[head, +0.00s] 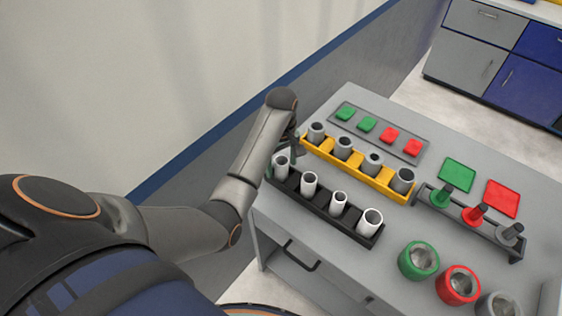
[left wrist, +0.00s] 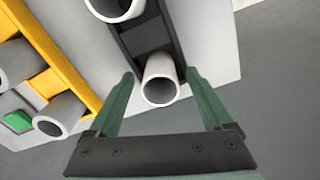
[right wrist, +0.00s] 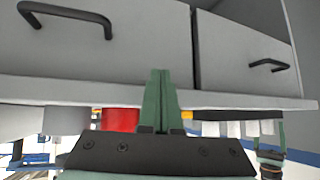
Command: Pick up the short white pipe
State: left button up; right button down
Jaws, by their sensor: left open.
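A black rack (head: 322,213) on the table holds a row of upright white pipes. The white pipe at its left end (head: 281,168) is the one nearest my left gripper (head: 285,155). In the left wrist view this white pipe (left wrist: 160,83) stands between the two green fingertips, which are open with one on each side. Gaps show beside it, so the fingers do not appear shut on it.
A yellow rack (head: 357,172) with grey pipes stands just behind the black rack. Green and red pads, a grey holder (head: 470,222) with coloured pegs, and larger cups such as the red one (head: 458,284) are to the right. A wall (head: 230,70) is at the left.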

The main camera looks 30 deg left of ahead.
pick_arm(q)
jog(key=shift+s+d+f, duration=0.1)
jog(key=shift+c, duration=0.4)
grip_shut()
